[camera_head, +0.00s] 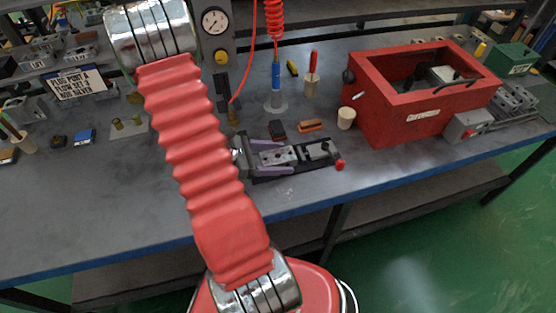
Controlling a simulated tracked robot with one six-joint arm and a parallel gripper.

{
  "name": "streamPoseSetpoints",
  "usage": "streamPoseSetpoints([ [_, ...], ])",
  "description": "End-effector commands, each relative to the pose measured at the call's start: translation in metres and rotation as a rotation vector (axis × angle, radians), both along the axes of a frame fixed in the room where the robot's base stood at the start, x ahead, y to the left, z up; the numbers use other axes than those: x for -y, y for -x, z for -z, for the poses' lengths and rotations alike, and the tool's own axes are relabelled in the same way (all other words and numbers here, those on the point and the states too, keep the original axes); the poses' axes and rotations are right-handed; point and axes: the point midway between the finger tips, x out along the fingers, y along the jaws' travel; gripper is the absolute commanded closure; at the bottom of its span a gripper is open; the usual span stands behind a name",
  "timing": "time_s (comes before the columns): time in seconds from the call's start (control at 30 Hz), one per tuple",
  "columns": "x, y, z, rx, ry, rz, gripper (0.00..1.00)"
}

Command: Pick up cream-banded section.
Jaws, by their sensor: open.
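My gripper (287,158) is at the right of my red-sleeved arm, low over the workbench, with its two purple-grey fingers apart. A small grey metal block (275,158) lies between the fingers, at the left part of a black clamp fixture (318,162) with a red knob. I cannot tell whether the fingers touch the block. A second grey block (318,150) sits further right in the fixture. No cream band can be made out on either block at this size, so I cannot tell which section is the cream-banded one.
A red open-topped box (418,118) stands to the right, with a cream cup (346,118) at its left. A brown brush (310,125) and a dark block (277,129) lie behind the fixture. Blue bench edge (380,184) in front. The bench's left front is clear.

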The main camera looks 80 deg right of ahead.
Motion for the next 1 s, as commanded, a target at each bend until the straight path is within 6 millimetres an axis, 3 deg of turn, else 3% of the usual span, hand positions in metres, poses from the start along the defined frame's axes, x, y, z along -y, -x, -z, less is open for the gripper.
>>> streamPoseSetpoints([
  [0.37, -0.0002, -0.0003, -0.0002, 0.0, -0.001, 0.0, 0.33],
  [1.0, -0.0003, -0.0002, -0.0002, -0.001, 0.0, 0.0, 0.79],
])
